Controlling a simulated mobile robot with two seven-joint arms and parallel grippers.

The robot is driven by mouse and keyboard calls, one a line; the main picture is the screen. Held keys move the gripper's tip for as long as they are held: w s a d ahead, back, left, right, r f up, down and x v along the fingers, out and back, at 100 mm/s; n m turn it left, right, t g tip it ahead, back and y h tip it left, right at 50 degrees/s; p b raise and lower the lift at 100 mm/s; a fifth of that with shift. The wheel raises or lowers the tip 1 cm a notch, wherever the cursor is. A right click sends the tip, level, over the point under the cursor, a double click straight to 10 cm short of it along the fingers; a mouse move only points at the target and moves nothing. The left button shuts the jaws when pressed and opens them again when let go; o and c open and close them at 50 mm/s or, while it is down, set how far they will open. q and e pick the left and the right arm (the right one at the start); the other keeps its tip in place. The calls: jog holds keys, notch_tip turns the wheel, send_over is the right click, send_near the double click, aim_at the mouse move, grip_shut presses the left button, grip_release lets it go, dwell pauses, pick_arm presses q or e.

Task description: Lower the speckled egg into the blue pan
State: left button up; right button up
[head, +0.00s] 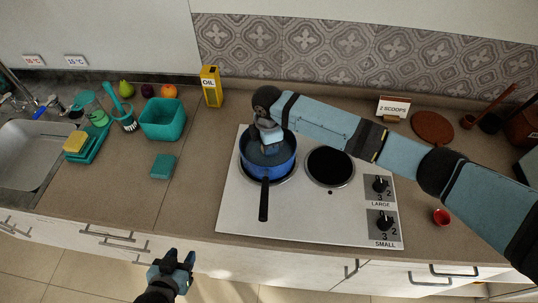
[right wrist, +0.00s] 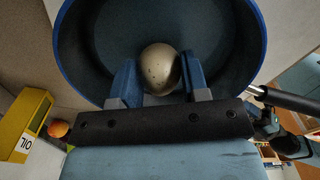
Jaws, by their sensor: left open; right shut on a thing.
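The blue pan (head: 285,164) stands on the left burner of the white stovetop, its black handle pointing to the front. My right arm reaches in from the right, and its gripper (head: 268,134) is over the pan. In the right wrist view my right gripper (right wrist: 158,80) is shut on the speckled egg (right wrist: 160,66), with a blue finger on each side of it. The egg is within the outline of the pan (right wrist: 250,50); I cannot tell if it touches the bottom. In the head view the egg is hidden. My left gripper (head: 172,262) is open and empty in front of the counter.
The right burner (head: 330,167) is bare. A yellow oil box (head: 211,87) stands behind the pan to the left. A teal bin (head: 163,119), a teal block (head: 162,167) and fruit are further left, beside the sink (head: 30,150). A red cup (head: 441,217) is right of the knobs.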

pick_arm(q)
jog(key=shift+f+b, duration=0.55)
pick_arm(e)
jog(key=shift+f, duration=1.35)
jog(key=o, duration=1)
notch_tip(320, 180, up, 3)
jog(key=shift+r, duration=0.15)
notch_tip(320, 180, up, 10)
jog(key=shift+f+b, duration=0.1)
jog(key=shift+b, duration=0.65)
pick_arm(q)
jog(key=shift+w+d+f+m, duration=0.1)
jog(key=shift+d+f+m, duration=0.15)
jog(key=shift+d, duration=0.2)
pick_arm(e)
jog(key=shift+r, duration=0.4)
